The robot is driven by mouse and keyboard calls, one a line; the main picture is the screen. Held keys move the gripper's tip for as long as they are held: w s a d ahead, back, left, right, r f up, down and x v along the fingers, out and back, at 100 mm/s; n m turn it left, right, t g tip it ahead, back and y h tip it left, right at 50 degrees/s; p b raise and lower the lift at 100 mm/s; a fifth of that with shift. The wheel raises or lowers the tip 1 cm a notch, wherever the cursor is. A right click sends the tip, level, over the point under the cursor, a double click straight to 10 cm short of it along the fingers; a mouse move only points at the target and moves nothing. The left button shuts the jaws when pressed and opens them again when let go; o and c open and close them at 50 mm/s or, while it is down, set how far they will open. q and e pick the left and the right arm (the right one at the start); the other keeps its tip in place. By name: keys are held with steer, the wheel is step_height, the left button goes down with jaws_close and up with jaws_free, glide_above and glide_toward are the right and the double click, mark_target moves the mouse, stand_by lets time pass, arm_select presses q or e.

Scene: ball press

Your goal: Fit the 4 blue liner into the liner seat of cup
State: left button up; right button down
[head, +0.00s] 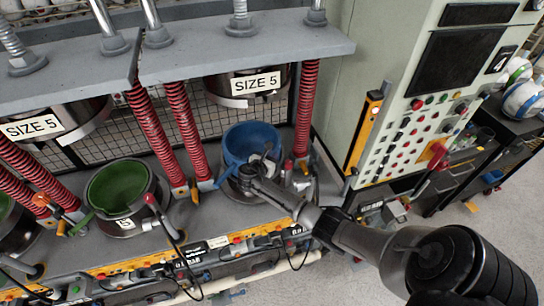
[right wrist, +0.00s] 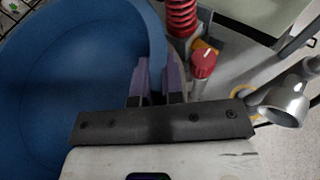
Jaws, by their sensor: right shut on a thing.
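The blue liner (head: 238,138) is a bowl at the right press station, over the dark cup (head: 232,190). Its blue wall stands up above the cup; I cannot tell how deep it sits. In the right wrist view the liner (right wrist: 60,90) fills the left side, its inside showing. My right gripper (head: 265,160) is shut on the liner's near right rim; in the right wrist view its purple fingers (right wrist: 155,85) stand on both sides of the wall. The gripper and arm hide part of the cup. My left gripper is out of view.
A cup with a green liner (head: 118,183) stands at the left station. Red springs (head: 306,105) and a red-knobbed lever (right wrist: 203,65) stand close to the right cup. A press head marked SIZE 5 (head: 255,84) hangs above. A control cabinet (head: 425,100) stands at right.

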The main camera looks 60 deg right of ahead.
steer(key=shift+f+b, duration=0.3)
steer(key=shift+f, duration=0.6)
